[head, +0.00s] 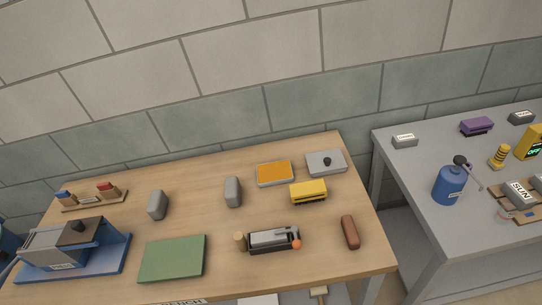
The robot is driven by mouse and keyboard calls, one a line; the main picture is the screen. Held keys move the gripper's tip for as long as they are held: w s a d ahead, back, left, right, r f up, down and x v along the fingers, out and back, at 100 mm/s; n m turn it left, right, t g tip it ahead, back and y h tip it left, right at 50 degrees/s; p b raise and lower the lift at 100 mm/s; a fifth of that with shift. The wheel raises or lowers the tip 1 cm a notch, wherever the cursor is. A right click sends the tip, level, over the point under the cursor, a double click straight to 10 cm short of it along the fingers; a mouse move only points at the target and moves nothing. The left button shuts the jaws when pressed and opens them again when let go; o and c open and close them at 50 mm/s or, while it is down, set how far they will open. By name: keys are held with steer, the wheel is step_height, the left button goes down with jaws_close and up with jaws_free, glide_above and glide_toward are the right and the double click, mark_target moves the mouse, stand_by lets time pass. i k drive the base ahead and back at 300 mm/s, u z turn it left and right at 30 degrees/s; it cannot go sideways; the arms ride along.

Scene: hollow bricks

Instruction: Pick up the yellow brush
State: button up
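The yellow brush (308,189) lies on the wooden table, towards its right side. It is a yellow block with dark bristles showing along its lower edge. Nothing covers it. My gripper is not in view.
Close behind the brush are an orange-topped pad (275,173) and a grey plate with a black knob (326,162). In front are a grey tool with an orange end (272,239) and a brown bar (350,232). A grey table (436,235) stands to the right, with a purple brush (477,126).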

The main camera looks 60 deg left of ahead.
mark_target(316, 189)
steer(key=u, duration=0.6)
steer(key=i, duration=1)
steer(key=u, duration=0.55)
